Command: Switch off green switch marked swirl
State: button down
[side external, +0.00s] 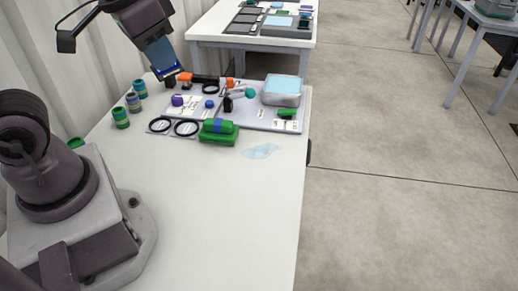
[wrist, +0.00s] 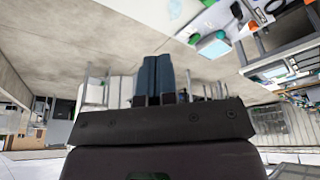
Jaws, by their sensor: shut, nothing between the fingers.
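A small green switch-like part (side external: 287,113) sits at the front right of the grey panel (side external: 262,125), beside white labels. Any swirl mark is too small to read. A larger green block with a blue band (side external: 218,131) stands at the panel's front edge. My gripper (side external: 170,78) is above the panel's back left side, near an orange-topped part (side external: 185,77), apart from the small green part. In the wrist view its two blue-grey fingers (wrist: 157,58) are together with nothing between them.
A clear-lidded tote (side external: 282,91) stands at the panel's back right. Black rings (side external: 187,128), a purple knob (side external: 177,100) and a blue knob (side external: 209,104) are on the left. Several banded cans (side external: 121,118) line the table's left. The front table (side external: 235,215) is mostly clear.

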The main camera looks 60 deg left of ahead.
jog(key=c, duration=1.7)
grip_release()
jog(key=s+r+t, duration=0.1)
jog(key=s+r, duration=0.1)
jog(key=shift+s+d+r+t, duration=0.15)
jog(key=shift+s+d+t, duration=0.15)
jog(key=shift+t, duration=0.1)
jog(key=o, duration=0.3)
jog(key=shift+a, duration=0.1)
jog(key=o, duration=0.5)
jog(key=shift+w+a+f+g, duration=0.25)
jog(key=shift+w+f+g, duration=0.15)
jog(key=shift+f, duration=0.15)
jog(key=shift+w+a+f+g, duration=0.2)
jog(key=shift+w+f+g, duration=0.15)
jog(key=shift+f, duration=0.15)
jog(key=n+h, duration=0.3)
jog(key=n, duration=2.4)
send_near(287, 111)
jog(key=shift+g, duration=0.35)
jog(key=x, duration=0.8)
jog(key=shift+w+f, duration=0.3)
jog(key=shift+w, duration=0.1)
